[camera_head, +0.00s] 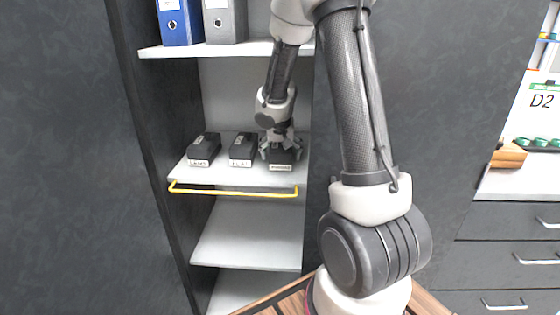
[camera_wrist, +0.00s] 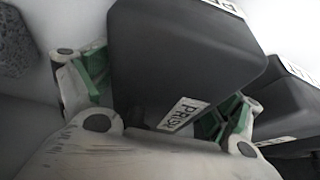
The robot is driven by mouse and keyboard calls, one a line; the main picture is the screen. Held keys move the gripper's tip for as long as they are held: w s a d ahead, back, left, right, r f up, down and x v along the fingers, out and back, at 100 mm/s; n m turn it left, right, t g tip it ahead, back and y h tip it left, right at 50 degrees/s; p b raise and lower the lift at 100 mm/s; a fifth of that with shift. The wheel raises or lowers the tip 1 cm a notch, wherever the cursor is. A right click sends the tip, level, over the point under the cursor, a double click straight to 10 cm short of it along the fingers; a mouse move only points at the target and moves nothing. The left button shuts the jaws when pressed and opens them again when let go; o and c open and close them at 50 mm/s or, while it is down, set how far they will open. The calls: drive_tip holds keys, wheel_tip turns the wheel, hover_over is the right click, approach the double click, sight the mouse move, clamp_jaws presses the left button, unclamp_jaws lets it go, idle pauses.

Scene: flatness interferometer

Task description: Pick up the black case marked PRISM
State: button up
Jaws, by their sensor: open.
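The black case marked PRISM (camera_wrist: 180,65) fills the middle of the wrist view, with a white label on its top and one on its front face. In the head view it is the rightmost case (camera_head: 281,158) on the middle shelf, partly covered by my gripper (camera_head: 280,143). In the wrist view my gripper (camera_wrist: 158,98) is open, with one green-padded finger on the left of the case and one on the right. I cannot tell whether the pads touch it. The case appears to rest on the shelf.
Two other black labelled cases stand left of it, one in the middle (camera_head: 241,150) and one at the far left (camera_head: 203,149). A yellow rail (camera_head: 235,194) runs along the shelf (camera_head: 225,178) front. Binders (camera_head: 225,20) stand on the shelf above. The lower shelf (camera_head: 245,235) is empty.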

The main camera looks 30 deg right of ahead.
drive_tip(key=c, duration=1.5)
